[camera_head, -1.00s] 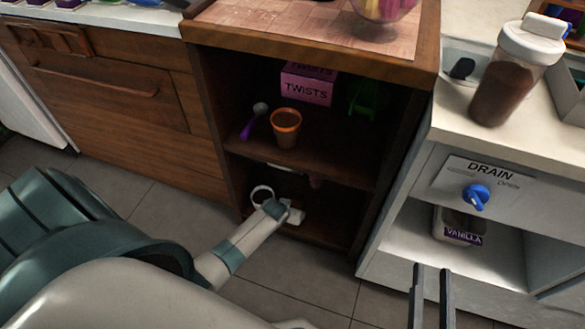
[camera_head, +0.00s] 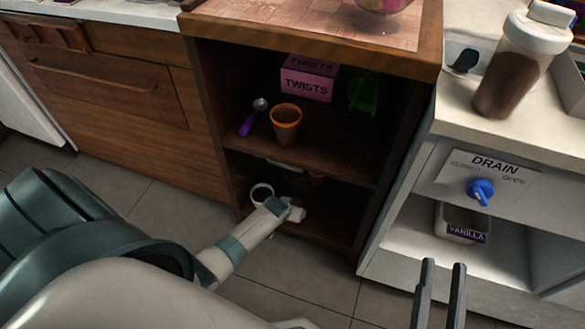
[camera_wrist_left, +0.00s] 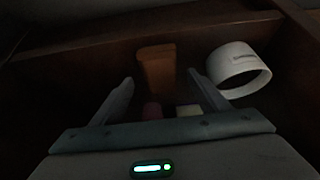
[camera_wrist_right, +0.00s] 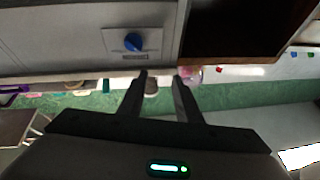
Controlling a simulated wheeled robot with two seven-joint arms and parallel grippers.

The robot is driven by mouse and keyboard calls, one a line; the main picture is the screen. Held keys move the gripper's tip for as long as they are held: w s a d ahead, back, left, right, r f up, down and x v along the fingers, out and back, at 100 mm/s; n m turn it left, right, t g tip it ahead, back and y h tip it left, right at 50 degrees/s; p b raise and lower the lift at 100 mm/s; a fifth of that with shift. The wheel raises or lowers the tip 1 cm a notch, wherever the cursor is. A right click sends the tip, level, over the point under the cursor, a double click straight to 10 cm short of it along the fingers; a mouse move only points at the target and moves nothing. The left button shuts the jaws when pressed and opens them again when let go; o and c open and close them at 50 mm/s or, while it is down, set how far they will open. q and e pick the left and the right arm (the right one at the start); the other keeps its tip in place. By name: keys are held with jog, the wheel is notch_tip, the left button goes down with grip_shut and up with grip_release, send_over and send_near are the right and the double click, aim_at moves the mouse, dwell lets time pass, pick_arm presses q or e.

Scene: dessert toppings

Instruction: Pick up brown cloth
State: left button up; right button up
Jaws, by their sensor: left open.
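In the left wrist view, a brown-orange thing (camera_wrist_left: 157,68), likely the brown cloth, stands out against the dark lower shelf. My left gripper (camera_wrist_left: 160,80) is open, its two fingers on either side of the lower part of it; I cannot tell whether they touch it. In the head view, my left gripper (camera_head: 290,210) reaches into the lower compartment of the wooden cabinet, and the cloth cannot be made out there. My right gripper (camera_head: 442,264) is open and empty in front of the white counter; it also shows in the right wrist view (camera_wrist_right: 161,77).
A white ring-shaped container (camera_wrist_left: 238,70) lies close to the right of my left fingers. Above, the cabinet's middle shelf holds an orange cup (camera_head: 286,124), a purple-handled scoop (camera_head: 248,122) and a pink TWISTS box (camera_head: 308,84). The cabinet walls enclose my left gripper.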

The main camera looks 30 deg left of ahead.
pick_arm(q)
jog(key=shift+b+x, duration=0.55)
jog(key=shift+x, duration=0.55)
jog(key=shift+f, duration=0.1)
pick_arm(e)
jog(key=r+t, duration=0.2)
jog(key=s+d+r, duration=0.1)
jog(key=shift+s+r+t+y, duration=0.1)
jog(key=shift+r+t+y, duration=0.2)
jog(key=shift+r+t, duration=0.1)
pick_arm(q)
jog(key=c, duration=1.1)
